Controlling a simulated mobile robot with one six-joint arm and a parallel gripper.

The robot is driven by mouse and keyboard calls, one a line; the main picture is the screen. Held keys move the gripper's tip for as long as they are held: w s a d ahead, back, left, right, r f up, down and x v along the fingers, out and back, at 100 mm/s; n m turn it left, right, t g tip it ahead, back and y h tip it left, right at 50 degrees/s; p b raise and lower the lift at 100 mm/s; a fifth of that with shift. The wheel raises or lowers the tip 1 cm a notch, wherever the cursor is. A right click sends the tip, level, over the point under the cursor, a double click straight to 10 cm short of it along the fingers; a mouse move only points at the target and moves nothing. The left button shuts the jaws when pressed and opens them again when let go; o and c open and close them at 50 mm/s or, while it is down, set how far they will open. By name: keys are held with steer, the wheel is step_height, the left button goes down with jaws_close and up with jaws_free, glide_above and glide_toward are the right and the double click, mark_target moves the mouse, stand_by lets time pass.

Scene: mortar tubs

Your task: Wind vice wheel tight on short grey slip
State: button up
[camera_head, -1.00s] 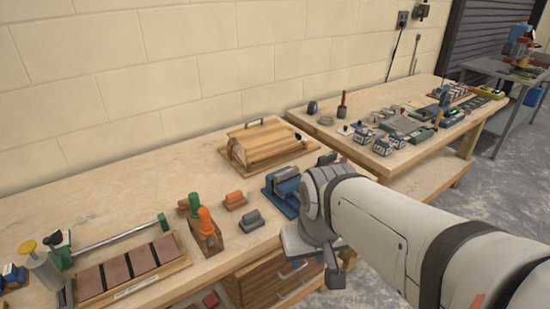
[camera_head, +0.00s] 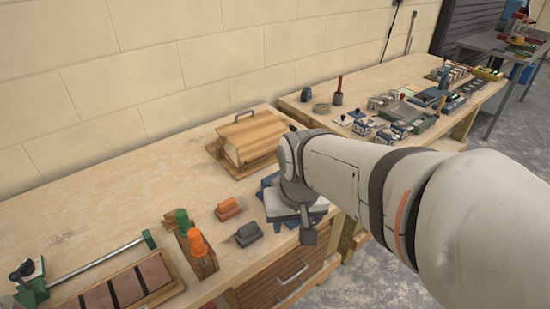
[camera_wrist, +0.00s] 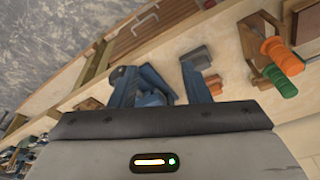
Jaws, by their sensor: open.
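A blue vice (camera_head: 268,184) stands at the front right of the near bench, mostly hidden behind my wrist in the head view. In the wrist view the vice (camera_wrist: 152,88) shows between my fingers. Its wheel and what its jaws hold cannot be made out. A short grey block (camera_head: 247,234), perhaps the grey slip, lies on the bench left of the vice; it also shows in the wrist view (camera_wrist: 198,57). My gripper (camera_wrist: 158,82) is open, with its two fingers apart above the vice; contact cannot be told.
An orange block (camera_head: 228,208) lies beside the grey one. Orange and green handles (camera_head: 197,243) stand in a wooden holder further left. A wooden box with a handle (camera_head: 247,146) stands behind the vice. A second bench (camera_head: 440,125) with many small items is at right.

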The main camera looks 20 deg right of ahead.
steer(key=w+d+f+m+p, duration=0.2)
steer(key=w+d+m, duration=0.1)
steer(key=m, duration=0.1)
steer(key=w+d+f+m+g+p, duration=0.1)
steer(key=w+d+f+m+p, duration=0.1)
steer(key=w+d+m+p, duration=0.1)
steer(key=w+d+f+m+g+p, duration=0.1)
steer(key=w+d+f+m+p, duration=0.1)
steer(key=w+d+m+p, duration=0.1)
steer(key=shift+w+d+m, duration=0.7)
steer(key=shift+d+m, duration=0.15)
steer(key=shift+m, duration=0.25)
steer(key=shift+d+f, duration=0.15)
steer(key=shift+f, duration=0.5)
steer(key=shift+f+p, duration=0.45)
steer(key=shift+f, duration=3.05)
steer(key=shift+c, duration=0.2)
jaws_close()
steer(key=shift+a, duration=0.2)
steer(key=shift+d+g, duration=0.1)
steer(key=shift+g, duration=0.2)
